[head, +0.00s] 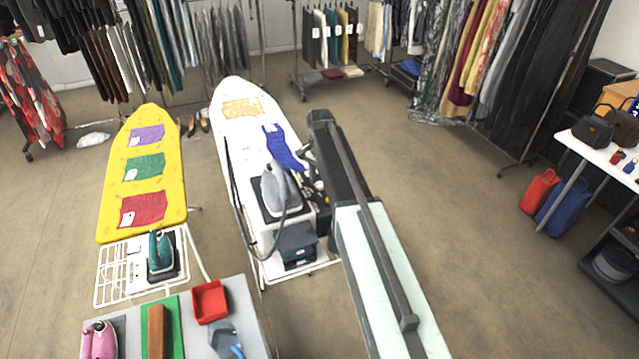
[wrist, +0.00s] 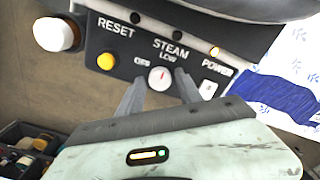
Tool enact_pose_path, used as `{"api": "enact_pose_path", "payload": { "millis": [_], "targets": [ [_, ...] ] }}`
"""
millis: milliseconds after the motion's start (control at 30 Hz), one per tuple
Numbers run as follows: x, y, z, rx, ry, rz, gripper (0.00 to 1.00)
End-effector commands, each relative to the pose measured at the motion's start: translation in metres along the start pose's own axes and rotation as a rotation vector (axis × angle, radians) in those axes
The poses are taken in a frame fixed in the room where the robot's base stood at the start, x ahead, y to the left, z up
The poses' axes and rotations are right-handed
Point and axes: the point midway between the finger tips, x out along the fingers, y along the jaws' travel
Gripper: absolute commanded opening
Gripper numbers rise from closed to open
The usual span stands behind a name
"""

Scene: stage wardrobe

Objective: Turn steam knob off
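The steam knob (wrist: 160,79) is a small round white dial with a red mark on the dark control panel (wrist: 130,45) in the wrist view. Its red mark points roughly up, towards the word LOW; OFF is printed to its left. My gripper (wrist: 159,84) is open, one grey finger on each side of the knob. I cannot tell whether the fingers touch it. In the head view the grey steam iron (head: 280,190) stands on its station on the white ironing board (head: 232,150). My arm hides the knob and most of the gripper there.
A yellow button (wrist: 106,61) under RESET and a white cap (wrist: 57,34) lie left of the knob.

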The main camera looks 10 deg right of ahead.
Motion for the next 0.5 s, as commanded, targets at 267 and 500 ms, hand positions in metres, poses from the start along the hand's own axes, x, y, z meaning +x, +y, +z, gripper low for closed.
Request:
{"api": "enact_pose_path", "payload": {
  "millis": [267,500],
  "targets": [
    [-0.0001,-0.0003,0.0002,-0.002,0.000,0.000,0.00],
    [-0.0001,-0.0004,0.0004,-0.053,0.000,0.000,0.00]
  ]
}}
